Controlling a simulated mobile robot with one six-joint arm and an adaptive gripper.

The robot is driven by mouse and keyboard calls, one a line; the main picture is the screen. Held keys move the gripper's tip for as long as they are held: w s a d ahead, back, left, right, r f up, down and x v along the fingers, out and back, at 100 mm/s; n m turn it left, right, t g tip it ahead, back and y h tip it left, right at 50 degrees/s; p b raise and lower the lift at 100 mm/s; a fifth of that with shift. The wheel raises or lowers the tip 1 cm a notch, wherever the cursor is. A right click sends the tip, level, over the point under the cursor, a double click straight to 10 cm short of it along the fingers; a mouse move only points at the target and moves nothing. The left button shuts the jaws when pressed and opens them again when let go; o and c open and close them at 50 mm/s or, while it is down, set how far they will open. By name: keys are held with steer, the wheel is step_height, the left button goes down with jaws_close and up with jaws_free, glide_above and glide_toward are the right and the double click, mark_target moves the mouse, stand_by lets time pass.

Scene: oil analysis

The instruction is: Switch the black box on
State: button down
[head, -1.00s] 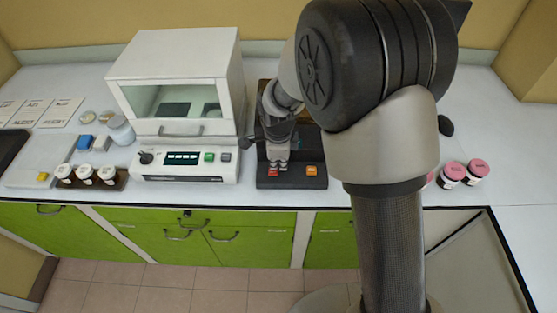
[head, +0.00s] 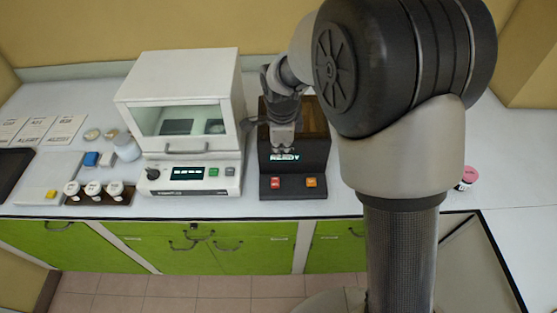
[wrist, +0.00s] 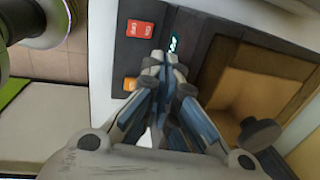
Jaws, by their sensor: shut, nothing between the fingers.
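The black box (head: 265,182) stands on the counter right of the white cabinet. Its sloped front has a red button (head: 277,183) on the left and an orange button (head: 311,182) on the right. Above them a small display (head: 284,157) shows lit green-white characters. In the wrist view the red button (wrist: 140,29), the orange button (wrist: 130,84) and part of the lit display (wrist: 173,43) show. My gripper (head: 283,149) is shut and empty, in front of the box's upper part and above the buttons, apart from both. It also shows in the wrist view (wrist: 162,60).
The white cabinet instrument (head: 190,140) with a knob and its own lit display stands close on the left. Several white-capped jars (head: 93,190) sit in a rack farther left. A pink-capped jar (head: 468,176) is at the right, partly behind my arm.

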steer(key=r, duration=0.3)
steer(key=shift+w+a+r+p, duration=0.15)
steer(key=shift+w+r+p, duration=0.05)
steer(key=shift+w+p, duration=0.1)
steer(key=s+d+r+n+t, duration=0.1)
steer(key=s+d+r+n, duration=0.25)
steer(key=s+r, duration=0.25)
steer(key=s+d+r+n, duration=0.3)
steer(key=s+r+n, duration=0.1)
steer(key=s+r, duration=0.2)
steer(key=s+d+r+n+t, duration=0.1)
steer(key=s+d+n, duration=0.1)
steer(key=s+n, duration=0.3)
steer(key=s+d+n, duration=0.2)
steer(key=s+n, duration=0.4)
steer(key=s, duration=0.5)
steer(key=shift+s+r+t, duration=0.2)
steer(key=shift+r+t, duration=0.15)
steer(key=shift+t, duration=0.05)
